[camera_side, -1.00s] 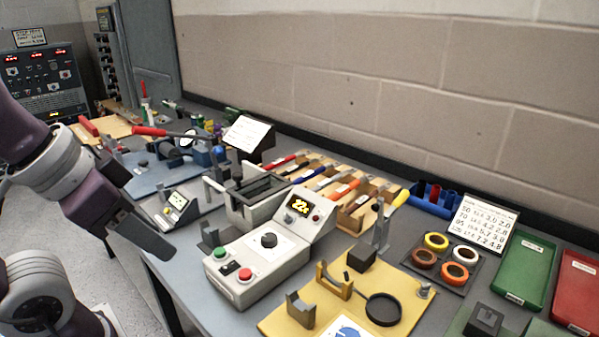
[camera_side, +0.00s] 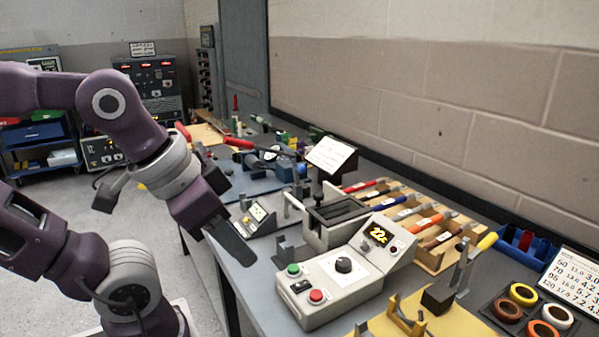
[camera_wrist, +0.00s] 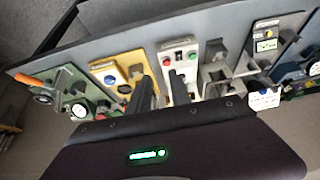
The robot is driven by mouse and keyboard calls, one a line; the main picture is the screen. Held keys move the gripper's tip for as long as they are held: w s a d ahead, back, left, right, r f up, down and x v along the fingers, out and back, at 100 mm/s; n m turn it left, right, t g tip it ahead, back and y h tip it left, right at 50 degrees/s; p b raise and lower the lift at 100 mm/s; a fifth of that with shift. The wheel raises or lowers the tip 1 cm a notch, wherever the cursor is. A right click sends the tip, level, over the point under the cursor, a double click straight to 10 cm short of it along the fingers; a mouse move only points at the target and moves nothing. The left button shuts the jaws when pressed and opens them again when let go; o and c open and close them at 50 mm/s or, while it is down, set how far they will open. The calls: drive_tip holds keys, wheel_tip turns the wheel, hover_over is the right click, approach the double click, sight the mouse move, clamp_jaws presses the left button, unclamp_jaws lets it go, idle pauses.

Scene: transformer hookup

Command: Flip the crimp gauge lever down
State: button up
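A small grey gauge box (camera_side: 258,215) with a lit greenish display stands near the table's front edge, behind the white control box; I take it for the crimp gauge. It also shows at upper right in the wrist view (camera_wrist: 266,38). A thin grey upright piece (camera_side: 287,205) shows at its right side; I cannot tell whether this is its lever or which way the lever stands. My gripper (camera_side: 232,241) is in front of the gauge at the table edge, apart from it. In the wrist view its two dark fingers (camera_wrist: 162,93) are apart, with nothing held between them.
The white control box (camera_side: 335,285) and a grey vise-like fixture (camera_side: 335,220) stand right of the gauge. A blue fixture with a red-handled tool (camera_side: 238,143) lies behind it. A white card (camera_side: 330,154) stands further back. Floor is clear left of the table.

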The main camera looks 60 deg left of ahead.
drive_tip(key=w+r+m, duration=0.1)
drive_tip(key=w+a+r+m, duration=0.1)
drive_tip(key=w, duration=0.1)
drive_tip(key=w+a+m, duration=0.1)
drive_tip(key=w, duration=0.1)
drive_tip(key=shift+a+r+y, duration=0.1)
drive_tip(key=shift+r+y, duration=0.2)
drive_tip(key=shift+r, duration=0.1)
clamp_jaws()
drive_tip(key=w+a+f+m+g+y, duration=0.1)
drive_tip(key=w+a+m+g+y, duration=0.1)
drive_tip(key=w+a+m, duration=0.7)
drive_tip(key=w+a+f+m+g+y, duration=0.2)
drive_tip(key=w+a+m, duration=0.7)
drive_tip(key=w, duration=0.7)
drive_tip(key=a+y, duration=0.1)
drive_tip(key=a, duration=0.2)
drive_tip(key=shift+a+f+g, duration=0.3)
drive_tip(key=shift+a+g, duration=0.05)
drive_tip(key=shift+g, duration=0.05)
